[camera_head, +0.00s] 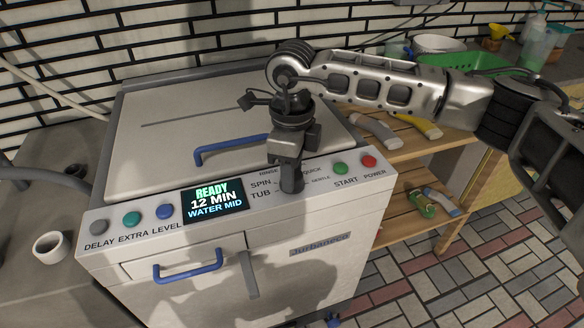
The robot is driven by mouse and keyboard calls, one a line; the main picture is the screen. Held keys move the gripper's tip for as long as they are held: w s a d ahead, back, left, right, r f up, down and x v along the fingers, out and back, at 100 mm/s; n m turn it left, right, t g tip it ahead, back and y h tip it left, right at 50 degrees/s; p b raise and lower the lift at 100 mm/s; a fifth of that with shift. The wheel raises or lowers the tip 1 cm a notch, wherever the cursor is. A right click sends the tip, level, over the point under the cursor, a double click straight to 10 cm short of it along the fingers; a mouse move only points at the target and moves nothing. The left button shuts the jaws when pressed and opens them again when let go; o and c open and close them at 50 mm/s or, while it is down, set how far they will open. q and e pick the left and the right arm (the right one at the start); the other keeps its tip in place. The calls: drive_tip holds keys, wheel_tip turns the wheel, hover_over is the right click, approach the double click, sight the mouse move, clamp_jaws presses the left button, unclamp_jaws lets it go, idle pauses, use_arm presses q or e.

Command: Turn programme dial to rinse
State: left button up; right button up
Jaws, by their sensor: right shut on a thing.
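The white washing machine (210,265) has a slanted control panel along its top front edge. The programme dial (291,190) is a dark knob between the labels SPIN, TUB, RINSE, QUICK and one partly hidden label. My right gripper (289,168) comes down from above and is shut on the dial. Its fingers hide much of the dial and its pointer, so I cannot tell its setting. The display (214,200) reads READY, 12 MIN, WATER MID. My left gripper is not in view.
Green START (340,169) and red POWER (369,161) buttons sit right of the dial. DELAY, EXTRA and LEVEL buttons (131,218) are at the left. A blue lid handle (230,150) is behind the panel.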

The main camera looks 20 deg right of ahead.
drive_tip(key=shift+r, duration=0.1)
drive_tip(key=o, duration=1)
wheel_tip(320, 180, up, 16)
drive_tip(key=shift+b, duration=0.45)
